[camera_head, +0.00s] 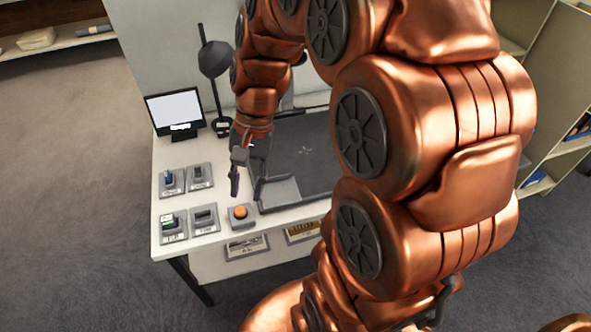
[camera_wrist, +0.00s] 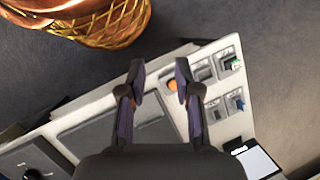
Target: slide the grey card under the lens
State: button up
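A flat light-grey piece, which looks like the grey card (camera_head: 283,191), lies at the front left corner of the dark board (camera_head: 310,150) on the white table. In the wrist view a grey patch that seems to be the card (camera_wrist: 151,112) shows between the fingers, partly hidden by them. My gripper (camera_head: 247,184) is open and empty above the table, just left of the card. Its spread fingertips show in the wrist view (camera_wrist: 159,70). I cannot make out the lens; my arm hides part of the board and what is above it.
An orange button (camera_head: 240,212) sits left of the card, near the front edge. Several switch boxes (camera_head: 173,224) stand at the table's left. A monitor (camera_head: 175,110) and a dark lamp on a pole (camera_head: 214,60) stand behind. Shelves (camera_head: 560,80) are at the right.

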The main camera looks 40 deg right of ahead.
jog(key=w+d+f+m+t+y+b, duration=0.2)
jog(key=w+d+f+m+y+b, duration=0.1)
jog(key=w+d+f+m+b, duration=0.65)
jog(key=m+t+b, duration=0.1)
jog(key=t+b, duration=0.1)
send_over(279, 191)
notch_tip(279, 191, down, 7)
jog(key=d+f+m+b, duration=0.1)
jog(key=d, duration=0.1)
jog(key=d+f+m+t+b, duration=0.1)
jog(key=d+f, duration=0.1)
jog(key=d, duration=0.1)
jog(key=w+d+f+m+y+b, duration=0.1)
jog(key=d, duration=0.1)
jog(key=shift+w+d+f+m+t, duration=0.1)
jog(key=shift+d+f+m+t, duration=0.2)
jog(key=shift+d+f+m, duration=0.1)
jog(key=shift+a, duration=0.1)
jog(key=shift+b+x, duration=0.7)
jog(key=shift+x, duration=3.2)
grip_shut()
